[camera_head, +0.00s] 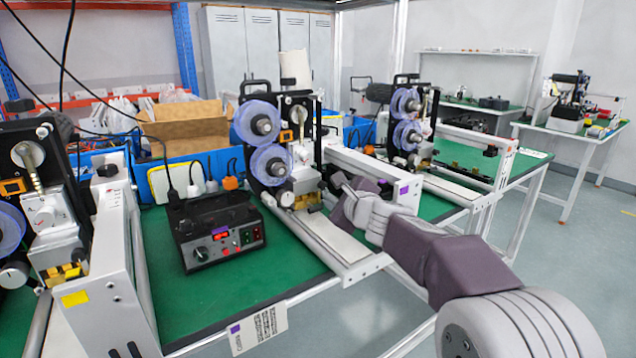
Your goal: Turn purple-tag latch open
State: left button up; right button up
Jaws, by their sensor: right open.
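The purple tag (404,190) is on the end plate of the white frame at the middle coder (296,135). That coder has two translucent blue-purple reels (259,118) and a grey metal head (304,178) low on its right. I cannot make out the latch clearly. My right arm comes in from the lower right, and its gripper (342,182) is just right of the coder's head, in front of the white frame. It is open, its fingers small and partly hidden by my wrist, and I see nothing between them. My left gripper is not in view.
A black control box (218,232) with a cable stands on the green table (235,300). A yellow-tagged coder frame (98,290) stands at the left, another coder (408,125) behind right. Blue bins and a cardboard box (185,125) line the back. Floor at right is clear.

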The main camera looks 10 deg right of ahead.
aim_at(324, 186)
jog(key=p+x, duration=0.1)
jog(key=x, duration=0.8)
grip_shut()
